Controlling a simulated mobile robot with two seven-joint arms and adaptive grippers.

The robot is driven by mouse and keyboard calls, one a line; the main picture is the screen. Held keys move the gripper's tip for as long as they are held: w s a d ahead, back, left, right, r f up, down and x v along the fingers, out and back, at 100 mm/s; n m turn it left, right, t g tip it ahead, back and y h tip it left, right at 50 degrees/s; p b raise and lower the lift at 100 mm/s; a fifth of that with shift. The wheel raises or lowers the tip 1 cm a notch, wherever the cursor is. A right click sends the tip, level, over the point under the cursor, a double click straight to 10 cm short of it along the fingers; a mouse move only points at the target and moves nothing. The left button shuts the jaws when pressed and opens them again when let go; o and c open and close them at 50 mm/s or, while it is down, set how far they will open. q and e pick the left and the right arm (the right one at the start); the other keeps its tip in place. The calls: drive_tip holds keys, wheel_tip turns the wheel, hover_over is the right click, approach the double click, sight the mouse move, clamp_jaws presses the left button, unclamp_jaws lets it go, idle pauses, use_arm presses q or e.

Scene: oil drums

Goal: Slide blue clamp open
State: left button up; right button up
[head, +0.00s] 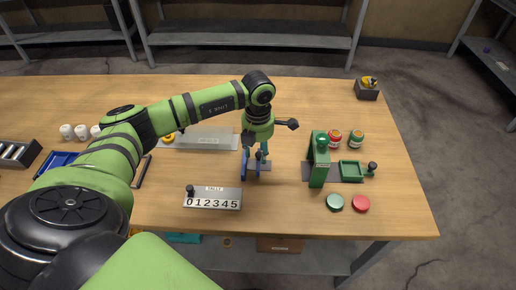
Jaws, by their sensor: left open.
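The blue clamp (246,167) stands upright on the wooden table near its middle, on a small grey plate. Two blue upright parts of it show. My left arm reaches in from the left and bends down over it. My left gripper (261,149) points down at the clamp, close above or beside its top. Its fingers are small and partly hidden, and I cannot tell whether they touch the clamp. It is open. My right gripper is not in view.
A green press-like fixture (319,160) stands to the right, with two jars (356,139) behind it. Green and red lids (361,204) lie in front of it. A tally counter plate (213,197) lies front left of the clamp. A grey plate (210,139) lies behind left.

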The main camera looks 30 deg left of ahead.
use_arm(q)
clamp_jaws()
drive_tip(key=shift+w+d+f, duration=0.1)
drive_tip(key=d+b, duration=0.1)
drive_tip(key=w+d, duration=0.1)
drive_tip(key=shift+w+d+b, duration=0.3)
drive_tip(key=shift+b, duration=0.1)
drive_tip(key=shift+d, duration=0.15)
unclamp_jaws()
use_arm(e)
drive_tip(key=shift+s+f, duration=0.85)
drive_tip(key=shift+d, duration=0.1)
